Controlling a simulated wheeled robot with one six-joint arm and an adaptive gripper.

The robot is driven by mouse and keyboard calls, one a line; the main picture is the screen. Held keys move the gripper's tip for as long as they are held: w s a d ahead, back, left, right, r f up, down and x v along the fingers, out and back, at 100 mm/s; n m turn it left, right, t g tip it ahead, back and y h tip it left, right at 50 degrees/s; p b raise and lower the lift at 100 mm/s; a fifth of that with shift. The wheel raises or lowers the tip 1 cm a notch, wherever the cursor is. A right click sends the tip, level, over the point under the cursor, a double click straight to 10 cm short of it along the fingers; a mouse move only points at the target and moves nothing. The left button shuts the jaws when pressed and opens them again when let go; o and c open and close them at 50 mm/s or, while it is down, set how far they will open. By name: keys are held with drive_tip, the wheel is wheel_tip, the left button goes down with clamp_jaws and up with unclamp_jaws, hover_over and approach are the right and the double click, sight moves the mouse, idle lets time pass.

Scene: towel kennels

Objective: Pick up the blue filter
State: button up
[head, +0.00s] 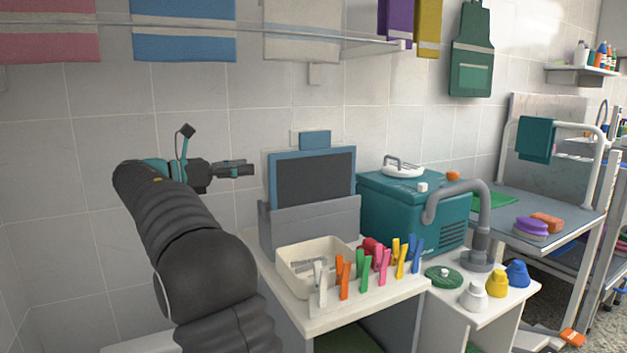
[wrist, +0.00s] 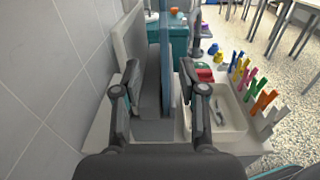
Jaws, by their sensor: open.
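The blue filter (head: 313,180) is a blue-framed panel with a dark grey face and a blue tab on top. It stands upright in a grey holder (head: 312,222) on the white table, its lower part hidden by the holder's front wall. My gripper (head: 246,169) is open and empty, just left of the filter's upper part in the head view. In the wrist view, my gripper (wrist: 157,75) has its fingers spread, and the filter (wrist: 165,45) shows edge-on as a thin blue strip ahead between them, nearer the right finger. I see no contact.
A cream bin (head: 316,268) and a row of coloured clothespins (head: 362,270) stand in front of the holder. A teal machine (head: 420,215) with a grey hose (head: 478,220) is to the right. A glass shelf (head: 250,27) with towels runs above; tiled wall lies behind.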

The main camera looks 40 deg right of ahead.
sight(295, 162)
drive_tip(key=x, duration=0.8)
drive_tip(key=shift+d+r+b, duration=0.1)
drive_tip(key=shift+d+b, duration=0.15)
drive_tip(key=shift+b, duration=0.05)
drive_tip(key=shift+s+x, duration=0.15)
drive_tip(key=shift+x, duration=1.2)
drive_tip(key=shift+s+x, duration=0.2)
drive_tip(key=shift+x, duration=1.15)
drive_tip(key=shift+a, duration=0.1)
clamp_jaws()
